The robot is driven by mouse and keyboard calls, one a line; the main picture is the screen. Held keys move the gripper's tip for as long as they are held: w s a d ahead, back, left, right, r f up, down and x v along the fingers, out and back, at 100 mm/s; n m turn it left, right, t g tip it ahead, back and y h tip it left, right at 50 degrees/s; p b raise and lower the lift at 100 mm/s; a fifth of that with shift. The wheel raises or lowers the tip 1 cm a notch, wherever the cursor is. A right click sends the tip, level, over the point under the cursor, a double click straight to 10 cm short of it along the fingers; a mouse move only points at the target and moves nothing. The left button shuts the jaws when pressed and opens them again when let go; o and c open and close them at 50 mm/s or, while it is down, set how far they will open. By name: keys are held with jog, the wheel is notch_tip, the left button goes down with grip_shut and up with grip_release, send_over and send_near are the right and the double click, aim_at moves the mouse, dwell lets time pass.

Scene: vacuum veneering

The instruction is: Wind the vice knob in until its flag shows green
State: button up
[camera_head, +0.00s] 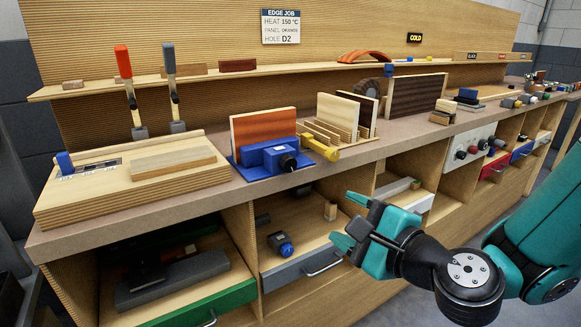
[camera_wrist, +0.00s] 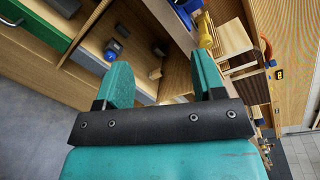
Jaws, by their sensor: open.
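The blue vice (camera_head: 266,157) sits on the bench top near its front edge, with an orange-brown panel (camera_head: 262,128) upright in it. Its dark round knob (camera_head: 288,163) is on the front face, toward the right. I cannot make out a flag or its colour. My gripper (camera_head: 346,220) is open and empty, in front of the bench, below and to the right of the knob and well apart from it. In the wrist view its two teal fingers (camera_wrist: 162,70) are spread wide. A blue part at the top edge there may be the vice, but the knob cannot be made out.
A yellow-handled tool (camera_head: 320,149) lies just right of the vice, beside a wooden rack with upright panels (camera_head: 337,114). A wooden board fixture (camera_head: 130,180) is to the left. Below are open shelves and a grey drawer (camera_head: 302,270). The space in front of the bench is clear.

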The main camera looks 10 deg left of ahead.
notch_tip(320, 180, down, 4)
jog(key=s+a+r+n+h, duration=0.1)
jog(key=n, duration=0.5)
jog(key=n+t+b, duration=0.2)
jog(key=n, duration=1.3)
send_near(290, 166)
jog(key=p+x, duration=0.9)
jog(key=p, duration=0.5)
jog(key=shift+w+a+p, duration=0.1)
jog(key=shift+p, duration=0.2)
